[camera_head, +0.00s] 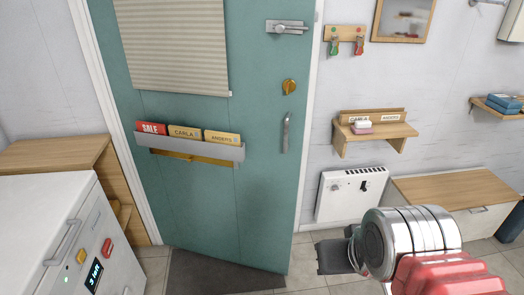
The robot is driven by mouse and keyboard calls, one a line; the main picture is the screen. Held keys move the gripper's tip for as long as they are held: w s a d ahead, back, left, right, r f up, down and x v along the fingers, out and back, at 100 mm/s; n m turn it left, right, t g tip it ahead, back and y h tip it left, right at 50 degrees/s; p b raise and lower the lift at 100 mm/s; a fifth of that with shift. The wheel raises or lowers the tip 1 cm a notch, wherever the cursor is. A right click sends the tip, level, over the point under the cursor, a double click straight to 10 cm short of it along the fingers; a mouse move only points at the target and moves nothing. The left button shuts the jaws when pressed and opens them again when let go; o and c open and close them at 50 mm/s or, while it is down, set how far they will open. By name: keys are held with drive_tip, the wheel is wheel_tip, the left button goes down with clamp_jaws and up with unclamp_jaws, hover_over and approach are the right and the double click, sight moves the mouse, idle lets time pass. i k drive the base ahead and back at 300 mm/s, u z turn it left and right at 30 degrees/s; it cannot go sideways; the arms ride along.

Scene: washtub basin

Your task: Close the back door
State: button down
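The back door (245,190) is a teal panel with a pale blind at its top and a rack of labelled cards across it. Its bottom right corner reaches nearer to me than the white frame's foot, so it looks ajar, swung toward me. A grey pull handle (286,132), a brass lock knob (289,87) and a metal bolt (288,27) are along its right side. My gripper (335,257) is at the lower right, right of the door and apart from the handle. Its dark end is partly hidden by my wrist, and its fingers are unclear.
A white appliance (60,235) and a wooden cabinet (55,155) stand left of the door. A dark mat (215,275) lies at its foot. A white heater (350,193), a small wall shelf (375,130) and a wooden-topped bench (455,190) are on the right.

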sight(221, 66)
drive_tip(key=i, duration=1)
drive_tip(key=u, duration=2.75)
